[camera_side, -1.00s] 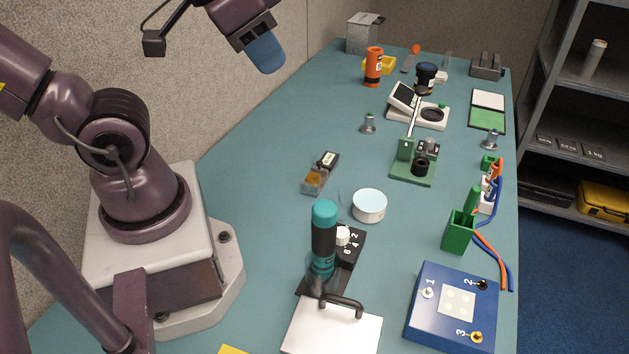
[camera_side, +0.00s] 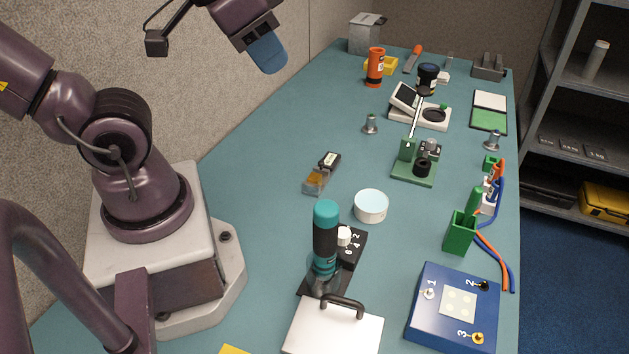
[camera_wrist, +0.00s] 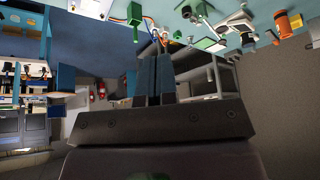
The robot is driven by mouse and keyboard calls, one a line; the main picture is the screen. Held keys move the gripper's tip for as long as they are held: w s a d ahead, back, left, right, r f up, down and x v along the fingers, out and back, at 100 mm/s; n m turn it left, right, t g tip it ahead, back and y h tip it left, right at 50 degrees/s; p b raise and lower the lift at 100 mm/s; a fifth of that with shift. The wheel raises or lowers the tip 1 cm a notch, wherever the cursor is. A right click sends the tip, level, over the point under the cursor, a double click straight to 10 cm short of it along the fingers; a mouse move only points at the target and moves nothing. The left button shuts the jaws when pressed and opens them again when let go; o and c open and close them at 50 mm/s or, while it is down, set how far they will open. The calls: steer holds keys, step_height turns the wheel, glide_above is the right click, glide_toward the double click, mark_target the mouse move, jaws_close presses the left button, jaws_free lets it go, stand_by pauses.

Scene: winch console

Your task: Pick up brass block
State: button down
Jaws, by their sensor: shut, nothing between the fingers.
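I cannot pick out a brass block with certainty. A small clear case with an amber-brown piece (camera_side: 317,181) lies mid-table in the side view, touching or very near a small black item with a pale label (camera_side: 329,160); whether the amber piece is brass is too small to tell. My gripper (camera_side: 268,54) is high at the top of the side view, above and left of that case, well clear of the table. In the wrist view my gripper's blue fingers (camera_wrist: 155,80) are together with nothing between them.
A white round tin (camera_side: 370,206), a teal-and-black upright tool (camera_side: 325,240), a green stand (camera_side: 415,170) and a blue numbered box (camera_side: 453,308) stand around the case. A green holder (camera_side: 459,233) with cables is at the right edge. The table left of the case is clear.

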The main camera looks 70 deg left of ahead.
steer(key=c, duration=0.8)
jaws_free()
steer(key=m+g, duration=0.6)
steer(key=m, duration=2.1)
glide_toward(317, 173)
steer(key=f, duration=1)
steer(key=shift+s, duration=0.2)
